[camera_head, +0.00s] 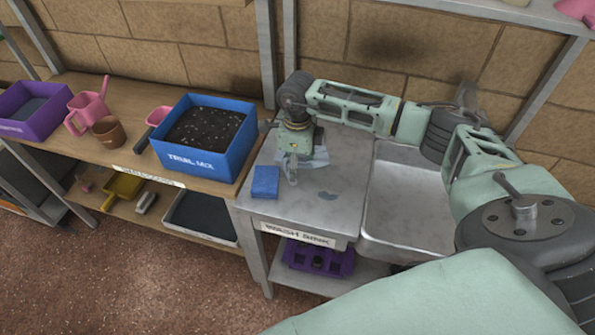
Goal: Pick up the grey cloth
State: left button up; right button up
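A pale blue-grey cloth (320,156) lies crumpled on the metal top of the wash bench (310,205). My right gripper (292,175) points down at the cloth's left side and hides part of it. Its fingers are small and partly overlapped, so whether they are open, or pinch any cloth, cannot be told. My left gripper is not in view.
A blue block, perhaps a sponge (265,182), lies just in front of the gripper. A metal sink basin (408,205) is to the right. A blue box of dark soil (232,158) stands on the wooden bench to the left. The front bench top is mostly clear.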

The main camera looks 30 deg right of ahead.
jog(key=shift+s+a+f, duration=0.1)
jog(key=shift+s+f, duration=0.15)
jog(key=shift+s, duration=0.05)
jog(key=c, duration=0.8)
grip_shut()
dwell(0.4)
notch_tip(320, 180, up, 12)
jog(key=p, duration=0.7)
jog(key=shift+w+r, duration=0.15)
jog(key=shift+w, duration=0.1)
jog(key=shift+r, duration=0.1)
